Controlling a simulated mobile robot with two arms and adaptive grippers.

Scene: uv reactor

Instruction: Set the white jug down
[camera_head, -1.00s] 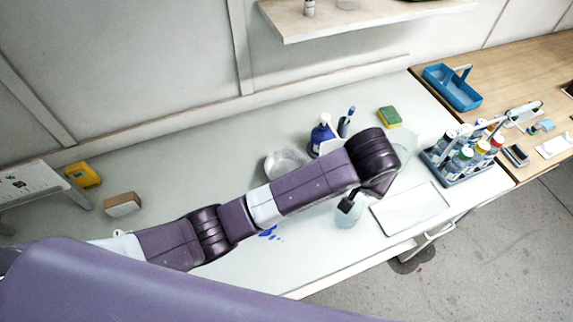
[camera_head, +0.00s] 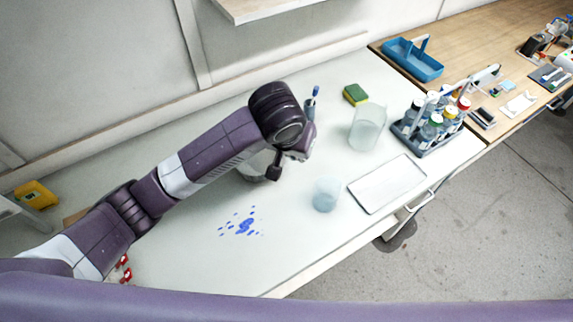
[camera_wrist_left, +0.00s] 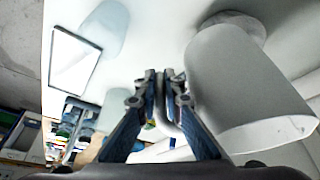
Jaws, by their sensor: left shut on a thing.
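The white jug (camera_wrist_left: 235,85) fills the right of the left wrist view, with its rim toward the lower right. My left gripper (camera_wrist_left: 163,78) is shut on its curved handle. A dark shadow lies by the jug's base; whether the base touches the bench is unclear. In the head view, my left gripper (camera_head: 275,172) is beside a pale grey-white vessel (camera_head: 252,169) on the left, apparently the jug, mostly hidden by my arm. My right gripper is not in view.
A clear beaker (camera_head: 327,194) and a larger clear vessel (camera_head: 367,127) stand to the right. Further right are a white tray (camera_head: 388,184) and a bottle rack (camera_head: 428,128). A blue spill (camera_head: 243,226) lies in front. The bench's front left is otherwise open.

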